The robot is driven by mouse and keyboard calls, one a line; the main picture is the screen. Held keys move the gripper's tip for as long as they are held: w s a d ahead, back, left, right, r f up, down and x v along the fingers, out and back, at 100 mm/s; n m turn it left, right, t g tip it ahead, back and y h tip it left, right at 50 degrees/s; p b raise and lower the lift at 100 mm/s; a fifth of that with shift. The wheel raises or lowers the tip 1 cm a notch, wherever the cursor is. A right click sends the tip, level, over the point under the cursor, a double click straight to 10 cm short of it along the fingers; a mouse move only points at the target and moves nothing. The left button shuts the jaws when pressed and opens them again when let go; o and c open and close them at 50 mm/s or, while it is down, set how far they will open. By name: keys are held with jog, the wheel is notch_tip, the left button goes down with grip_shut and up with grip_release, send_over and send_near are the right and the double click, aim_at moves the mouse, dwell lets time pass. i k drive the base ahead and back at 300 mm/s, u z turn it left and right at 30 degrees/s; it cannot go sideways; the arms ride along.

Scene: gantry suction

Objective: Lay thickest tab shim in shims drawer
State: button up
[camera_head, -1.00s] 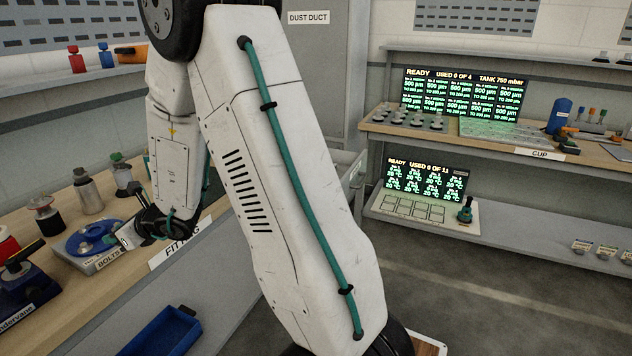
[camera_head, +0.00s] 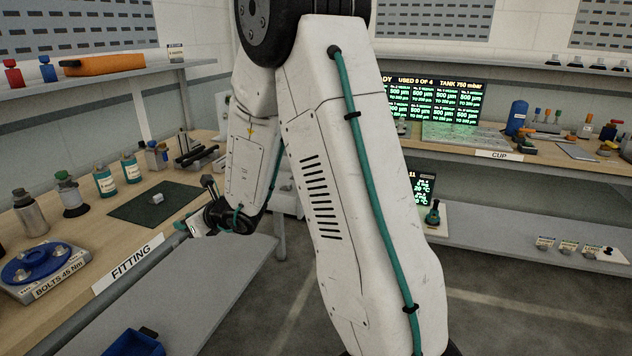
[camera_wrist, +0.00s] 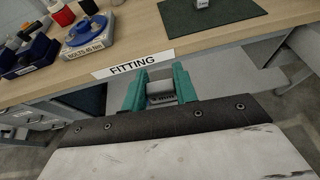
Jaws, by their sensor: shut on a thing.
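My gripper (camera_wrist: 160,90) shows in the wrist view with its teal fingers shut on a small grey piece (camera_wrist: 161,92). I cannot tell from its shape whether this is the thickest tab shim. In the head view my gripper (camera_head: 200,226) is in front of the fitting bench (camera_head: 165,205), to the right of the FITTING label, with a pale piece at its tip. A blue bin (camera_head: 135,343) sits low at the front of the bench. Drawer fronts (camera_wrist: 28,130) show under the bench at left. I see no shims label.
On the bench are a bolts stand (camera_head: 38,268) with a blue disc, bottles (camera_head: 105,181) and a dark green mat (camera_head: 150,204) with a small pale part on it. A cup bench (camera_head: 500,143) with lit screens stands at the back right. Open floor (camera_head: 260,320) lies between.

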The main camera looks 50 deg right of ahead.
aim_at(290, 172)
jog(key=z, duration=2.45)
jog(key=i, duration=3.3)
jog(key=u, duration=2.8)
